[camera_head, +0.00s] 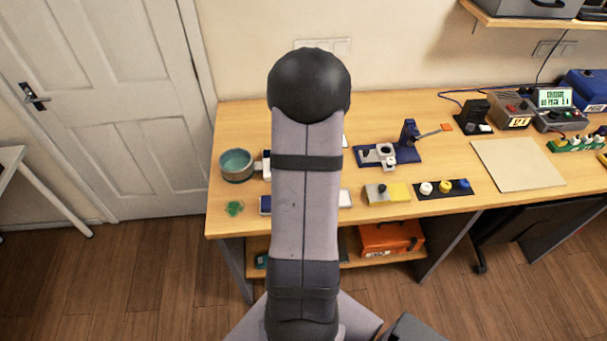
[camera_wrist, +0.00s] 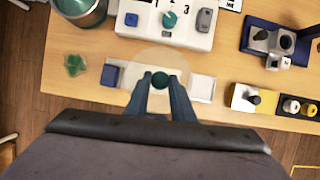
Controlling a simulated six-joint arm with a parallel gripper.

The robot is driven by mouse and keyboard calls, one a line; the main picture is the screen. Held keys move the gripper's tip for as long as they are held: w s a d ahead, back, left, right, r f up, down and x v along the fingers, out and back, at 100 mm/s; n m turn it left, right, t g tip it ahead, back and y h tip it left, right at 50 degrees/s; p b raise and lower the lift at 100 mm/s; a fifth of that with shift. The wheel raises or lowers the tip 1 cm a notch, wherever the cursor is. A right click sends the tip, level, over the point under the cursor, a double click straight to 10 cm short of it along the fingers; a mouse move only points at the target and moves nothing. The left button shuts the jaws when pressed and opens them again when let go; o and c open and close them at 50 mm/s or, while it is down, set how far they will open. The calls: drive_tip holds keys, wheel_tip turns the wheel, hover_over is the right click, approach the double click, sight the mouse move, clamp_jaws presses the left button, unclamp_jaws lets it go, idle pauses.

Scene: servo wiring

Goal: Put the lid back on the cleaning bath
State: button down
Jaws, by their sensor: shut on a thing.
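The cleaning bath (camera_head: 237,164) is a round grey tub with teal liquid at the left end of the bench. Its top is uncovered. In the wrist view part of it (camera_wrist: 87,22) shows at the top left, cut off by the edge. A pale, see-through round lid (camera_wrist: 160,57) with a dark green knob is between the fingers of my gripper (camera_wrist: 160,80). The gripper is shut on the knob. The lid is to the right of the bath and apart from it. In the head view my arm hides the gripper and lid.
A white control box (camera_wrist: 165,22) with a dial stands right of the bath. A green piece (camera_head: 234,208) lies in front of the bath. A blue fixture (camera_head: 400,150) and a strip with coloured knobs (camera_head: 443,188) stand farther right.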

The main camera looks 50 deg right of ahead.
drive_tip(key=w+a+r+n+y, duration=0.1)
drive_tip(key=w+n, duration=0.4)
drive_tip(key=w, duration=0.7)
drive_tip(key=w+a+r+n+t+y, duration=0.1)
drive_tip(key=w+n, duration=0.4)
drive_tip(key=w, duration=0.8)
drive_tip(key=shift+w+a+r+y, duration=0.3)
drive_tip(key=shift+a+r+y, duration=0.25)
drive_tip(key=shift+y, duration=0.35)
drive_tip(key=shift+f+b, duration=0.2)
drive_tip(key=shift+b, duration=0.15)
drive_tip(key=shift+f+b, duration=2.35)
drive_tip(key=shift+f, duration=0.75)
drive_tip(key=shift+p, duration=0.6)
drive_tip(key=shift+f+p, duration=0.15)
drive_tip(key=shift+p, duration=0.3)
